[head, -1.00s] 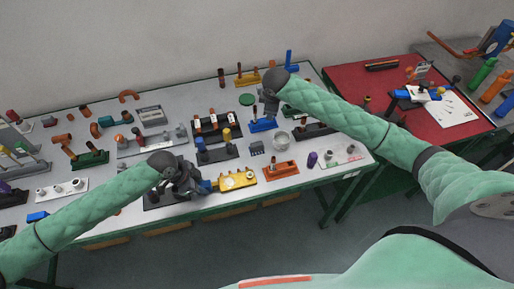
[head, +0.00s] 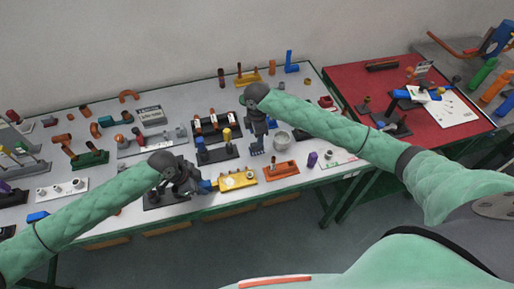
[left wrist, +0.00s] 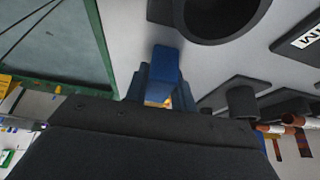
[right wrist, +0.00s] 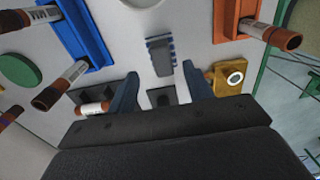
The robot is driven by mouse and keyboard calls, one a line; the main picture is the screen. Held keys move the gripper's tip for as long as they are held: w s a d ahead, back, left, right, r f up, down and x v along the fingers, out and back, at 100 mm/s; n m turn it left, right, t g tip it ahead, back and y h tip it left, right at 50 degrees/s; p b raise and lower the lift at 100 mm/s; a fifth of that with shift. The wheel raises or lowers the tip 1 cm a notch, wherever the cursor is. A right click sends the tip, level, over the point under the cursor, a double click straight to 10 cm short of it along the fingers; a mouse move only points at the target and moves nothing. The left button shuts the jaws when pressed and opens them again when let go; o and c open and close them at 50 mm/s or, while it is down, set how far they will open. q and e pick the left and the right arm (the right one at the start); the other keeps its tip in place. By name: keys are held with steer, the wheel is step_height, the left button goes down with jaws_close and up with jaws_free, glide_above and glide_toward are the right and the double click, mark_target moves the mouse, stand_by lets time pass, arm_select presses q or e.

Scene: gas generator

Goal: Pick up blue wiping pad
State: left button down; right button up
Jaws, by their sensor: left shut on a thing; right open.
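My left gripper (head: 196,187) is shut on a blue block (left wrist: 164,68) beside the yellow fixture (head: 237,180) near the table's front edge. In the left wrist view the block stands between the two fingers. My right gripper (head: 257,145) is open over the middle of the table. In the right wrist view its fingertips (right wrist: 160,72) point at a small grey piece with blue ridged edges (right wrist: 161,56), which lies a little ahead between them, apart from both. I cannot tell for sure which blue thing is the wiping pad; a small blue block (head: 37,216) also lies at the table's front left.
A clear round cup (head: 282,139) and an orange tray (head: 281,171) stand right of my right gripper. A black rack with cylinders (head: 212,123) stands to its left. A red table (head: 440,75) adjoins at the right. The grey table is crowded with fixtures.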

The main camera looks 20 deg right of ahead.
steer(key=shift+s+f, duration=0.15)
steer(key=shift+f, duration=2.6)
steer(key=c, duration=1.1)
